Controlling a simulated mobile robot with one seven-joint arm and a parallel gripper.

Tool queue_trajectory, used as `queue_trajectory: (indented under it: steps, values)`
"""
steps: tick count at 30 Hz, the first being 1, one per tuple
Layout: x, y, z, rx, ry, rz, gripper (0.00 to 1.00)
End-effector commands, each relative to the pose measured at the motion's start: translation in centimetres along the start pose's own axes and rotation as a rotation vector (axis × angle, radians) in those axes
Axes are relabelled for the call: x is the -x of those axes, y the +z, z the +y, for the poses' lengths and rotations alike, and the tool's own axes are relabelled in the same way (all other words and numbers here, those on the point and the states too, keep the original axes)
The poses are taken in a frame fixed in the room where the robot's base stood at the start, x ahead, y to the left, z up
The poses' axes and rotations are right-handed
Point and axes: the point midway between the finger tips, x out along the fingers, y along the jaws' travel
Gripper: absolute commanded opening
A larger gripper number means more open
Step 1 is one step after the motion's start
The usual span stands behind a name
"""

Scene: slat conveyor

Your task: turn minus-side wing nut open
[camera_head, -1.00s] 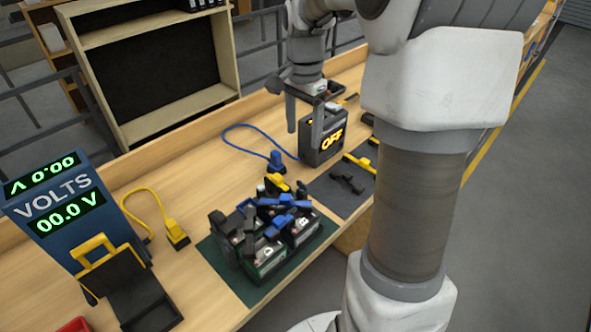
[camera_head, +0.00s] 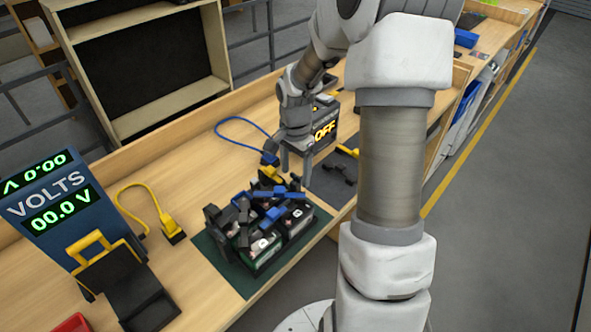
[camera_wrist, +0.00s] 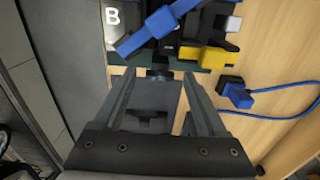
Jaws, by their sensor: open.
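A cluster of dark batteries (camera_head: 262,258) sits on a green mat (camera_head: 228,274), topped with blue, black and yellow clamp parts. In the wrist view, a battery marked B (camera_wrist: 112,20) carries a blue bar (camera_wrist: 145,37), with a yellow part (camera_wrist: 208,58) to its right. My gripper (camera_head: 296,175) points down just behind the cluster, open and empty. In the wrist view its fingertips (camera_wrist: 158,76) lie near the battery edge. A small black knob (camera_wrist: 159,73) shows between them; I cannot tell whether it is the minus-side wing nut. A black winged piece (camera_wrist: 146,117) lies lower, on the grey mat.
A box reading OFF (camera_head: 324,130) stands behind my gripper. A blue plug (camera_wrist: 236,93) and its cable lie to the right in the wrist view. A voltmeter (camera_head: 50,205) reading 00.0 V and a yellow plug (camera_head: 172,232) are on the left.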

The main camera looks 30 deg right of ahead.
Motion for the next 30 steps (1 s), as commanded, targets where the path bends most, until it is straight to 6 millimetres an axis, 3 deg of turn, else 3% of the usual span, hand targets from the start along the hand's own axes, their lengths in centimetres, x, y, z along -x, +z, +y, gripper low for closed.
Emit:
queue_trajectory:
  steps: [5, 17, 30]
  values:
    - [0.01, 0.01, 0.01, 0.0, 0.0, 0.0, 0.71]
    - [0.05, 0.01, 0.01, 0.0, 0.001, 0.0, 0.0]
    - [0.05, 0.03, -0.03, 0.073, 0.0, 0.0, 0.0]
